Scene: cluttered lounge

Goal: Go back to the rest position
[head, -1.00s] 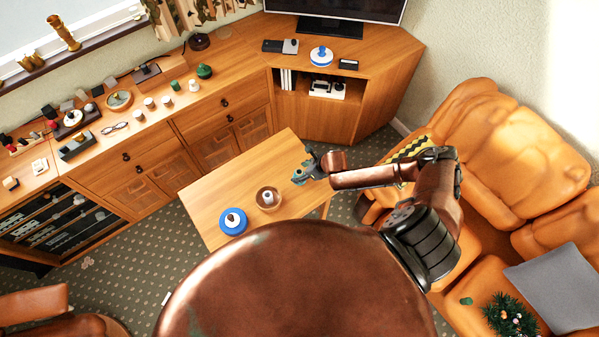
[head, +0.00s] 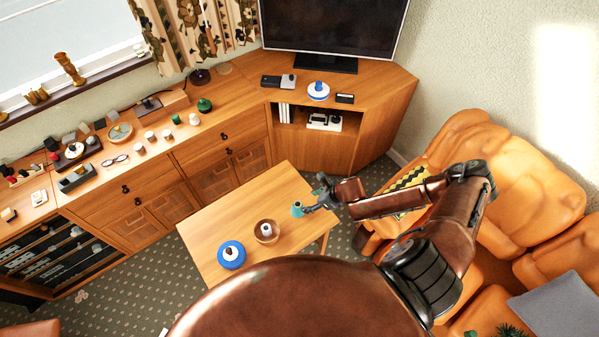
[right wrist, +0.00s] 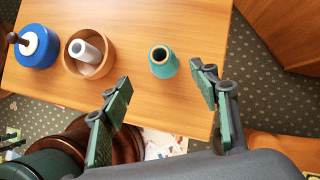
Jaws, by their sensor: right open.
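My right gripper (head: 313,196) is open and empty over the right end of the wooden coffee table (head: 222,219). In the right wrist view its two green-padded fingers (right wrist: 160,92) are spread wide. A small teal vase-like object (head: 297,209) stands upright on the table just beyond the fingertips. It also shows in the right wrist view (right wrist: 163,63), with a dark hole in its top and apart from both fingers.
On the table are a wooden bowl (head: 266,238) holding a white cylinder (right wrist: 90,51) and a blue round object (head: 231,256). An orange sofa (head: 530,190) is at the right. A long cabinet (head: 140,195) and a TV (head: 330,25) stand behind.

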